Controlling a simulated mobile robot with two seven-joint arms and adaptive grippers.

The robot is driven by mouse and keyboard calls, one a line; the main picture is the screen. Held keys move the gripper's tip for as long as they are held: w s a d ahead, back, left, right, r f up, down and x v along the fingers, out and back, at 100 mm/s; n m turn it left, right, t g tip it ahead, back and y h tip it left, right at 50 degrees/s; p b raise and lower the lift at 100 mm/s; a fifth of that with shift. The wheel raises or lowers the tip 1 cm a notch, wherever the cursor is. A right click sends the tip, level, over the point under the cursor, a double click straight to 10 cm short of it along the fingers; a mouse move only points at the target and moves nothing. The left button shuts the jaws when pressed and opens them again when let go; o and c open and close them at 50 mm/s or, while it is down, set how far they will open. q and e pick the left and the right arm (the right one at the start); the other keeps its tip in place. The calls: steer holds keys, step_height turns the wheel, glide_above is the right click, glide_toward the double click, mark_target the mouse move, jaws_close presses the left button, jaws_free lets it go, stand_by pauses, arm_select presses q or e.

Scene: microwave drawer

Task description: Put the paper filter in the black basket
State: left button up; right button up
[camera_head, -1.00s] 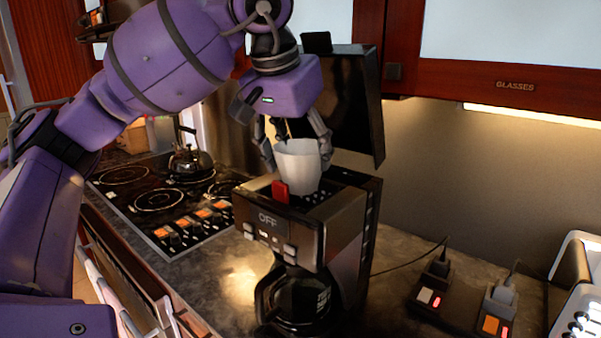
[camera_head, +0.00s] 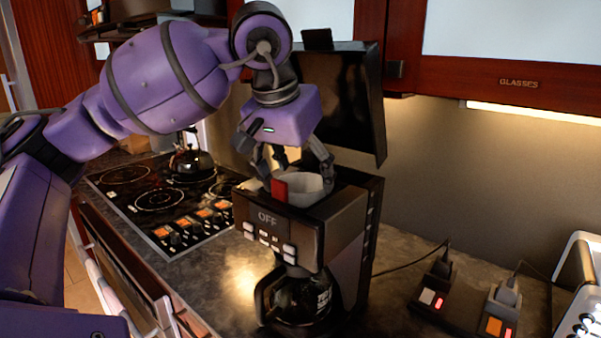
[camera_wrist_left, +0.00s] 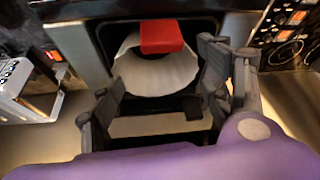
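The white paper filter (camera_head: 307,187) sits low in the top opening of the coffee maker (camera_head: 340,225), inside the black basket, whose wall is mostly hidden in the head view. The basket's red handle (camera_head: 279,190) stands in front of the filter. In the left wrist view, the fluted filter (camera_wrist_left: 155,75) lies inside the dark basket opening, partly under the red handle (camera_wrist_left: 162,37). My left gripper (camera_head: 292,168) is just above the filter with its fingers spread on either side. The fingers (camera_wrist_left: 162,80) look clear of the filter. My right gripper is not in view.
The coffee maker's raised lid (camera_head: 350,105) stands behind my gripper. A glass carafe (camera_head: 298,298) sits below. The stove (camera_head: 160,195) with a kettle (camera_head: 190,163) is at left. A power strip (camera_head: 468,310) and a toaster (camera_head: 582,290) are at right.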

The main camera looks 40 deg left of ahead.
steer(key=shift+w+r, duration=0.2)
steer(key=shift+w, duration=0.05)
arm_select(q)
steer(key=shift+r, duration=0.25)
steer(key=p+v, duration=0.1)
steer(key=v, duration=1.1)
steer(key=shift+r, duration=0.3)
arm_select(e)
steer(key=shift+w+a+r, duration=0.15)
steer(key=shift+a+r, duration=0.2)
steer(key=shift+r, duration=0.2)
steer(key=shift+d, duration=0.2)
